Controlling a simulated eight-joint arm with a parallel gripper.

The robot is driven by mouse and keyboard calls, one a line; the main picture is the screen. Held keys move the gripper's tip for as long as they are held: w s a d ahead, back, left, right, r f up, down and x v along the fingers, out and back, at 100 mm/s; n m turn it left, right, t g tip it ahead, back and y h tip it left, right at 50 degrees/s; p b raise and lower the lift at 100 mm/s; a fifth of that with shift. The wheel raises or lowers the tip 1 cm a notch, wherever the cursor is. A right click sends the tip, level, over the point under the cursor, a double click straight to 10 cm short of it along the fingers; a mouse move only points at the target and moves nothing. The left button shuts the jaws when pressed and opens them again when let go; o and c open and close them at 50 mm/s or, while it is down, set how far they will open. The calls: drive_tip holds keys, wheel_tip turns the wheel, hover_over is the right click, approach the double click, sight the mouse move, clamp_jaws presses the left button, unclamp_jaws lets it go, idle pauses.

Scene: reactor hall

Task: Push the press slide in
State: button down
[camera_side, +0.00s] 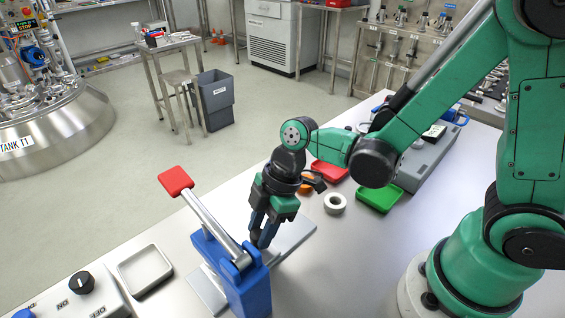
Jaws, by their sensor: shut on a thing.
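The press has a blue frame (250,288) and a slanted metal lever (214,222) with a red square pad (175,181) raised at upper left. A flat light-grey plate (293,238) extends to the right behind the frame; I take it for part of the press slide. My gripper (262,238) points down close behind the blue frame, over this plate. Its dark fingers are shut on a small part of the slide, mostly hidden between the fingers and the frame. How far the slide sits in the press cannot be told.
An empty grey tray (146,270) and a switch box with a black knob (80,283) stand left of the press. A white ring (335,204), a red tray (328,171) and a green tray (380,197) lie behind my gripper. The bench is clear right of the press.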

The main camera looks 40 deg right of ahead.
drive_tip(key=shift+a, duration=1.15)
drive_tip(key=c, duration=0.5)
unclamp_jaws()
drive_tip(key=shift+c, duration=0.2)
drive_tip(key=shift+d+r, duration=0.1)
drive_tip(key=shift+v, duration=2.75)
drive_tip(key=d+r+m+t+h, duration=0.2)
drive_tip(key=d+m+t, duration=0.1)
drive_tip(key=d+m, duration=0.3)
drive_tip(key=d+r+m+t+h, duration=0.2)
drive_tip(key=d+m, duration=0.4)
drive_tip(key=m, duration=0.3)
drive_tip(key=shift+s+r+t, duration=0.25)
drive_tip(key=shift+r+t, duration=0.25)
drive_tip(key=shift+r, duration=0.3)
